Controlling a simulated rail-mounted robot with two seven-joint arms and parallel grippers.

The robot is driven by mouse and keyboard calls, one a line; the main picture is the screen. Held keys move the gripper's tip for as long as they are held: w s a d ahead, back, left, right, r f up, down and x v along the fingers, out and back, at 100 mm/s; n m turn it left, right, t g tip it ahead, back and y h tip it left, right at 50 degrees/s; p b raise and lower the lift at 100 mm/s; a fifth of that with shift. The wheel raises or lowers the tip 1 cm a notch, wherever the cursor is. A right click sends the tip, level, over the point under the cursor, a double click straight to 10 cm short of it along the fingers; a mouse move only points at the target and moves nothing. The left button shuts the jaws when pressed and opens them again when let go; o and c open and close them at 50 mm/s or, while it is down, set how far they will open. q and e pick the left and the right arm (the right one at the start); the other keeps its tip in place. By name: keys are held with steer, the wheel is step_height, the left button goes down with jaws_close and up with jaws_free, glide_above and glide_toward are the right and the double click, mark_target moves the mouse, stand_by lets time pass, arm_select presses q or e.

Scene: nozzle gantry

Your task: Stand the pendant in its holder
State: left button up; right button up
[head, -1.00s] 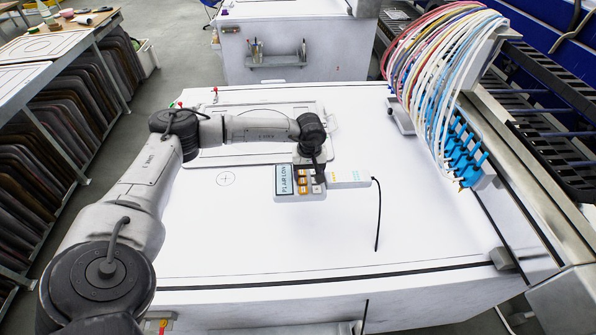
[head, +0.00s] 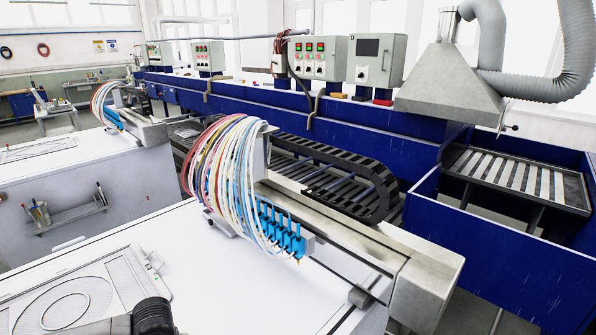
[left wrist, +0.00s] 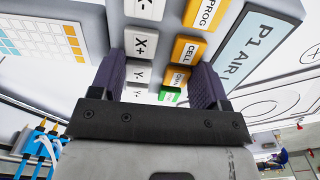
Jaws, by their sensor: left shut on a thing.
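The pendant (left wrist: 190,48) fills the upper middle of the left wrist view. It is a pale unit with white and orange keys, one green key and a light blue display reading "P1 AIR". My left gripper (left wrist: 160,68) is shut on it, with one dark finger on each side of the key area. Whether the pendant touches the table surface cannot be told. The left gripper and the pendant are outside the head view, where only a dark joint of my arm shows at the bottom. My right gripper is not in view. I cannot make out the holder.
A white table (head: 190,262) carries the nozzle gantry, with blue nozzles (head: 283,232) and looping coloured hoses (head: 222,170). A metal rail (head: 350,240) runs along its right side. Blue machines (head: 330,122) with grey control boxes (head: 320,57) stand behind. A panel with orange keys (left wrist: 72,32) lies beside the pendant.

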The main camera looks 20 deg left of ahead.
arm_select(q)
steer(key=w+d+r+m, duration=0.3)
steer(key=d+r, duration=0.4)
steer(key=d, duration=0.2)
steer(key=w+d+r+m, duration=0.2)
steer(key=w+d+r, duration=0.1)
steer(key=d+r, duration=0.6)
steer(key=s+r+p, duration=0.4)
steer(key=r+p, duration=0.6)
steer(key=p, duration=0.3)
steer(key=s+r+p, duration=0.5)
steer(key=r+p, duration=0.6)
steer(key=p, duration=0.2)
steer(key=shift+d, duration=0.2)
steer(key=shift+s+r, duration=0.1)
steer(key=shift+r, duration=0.05)
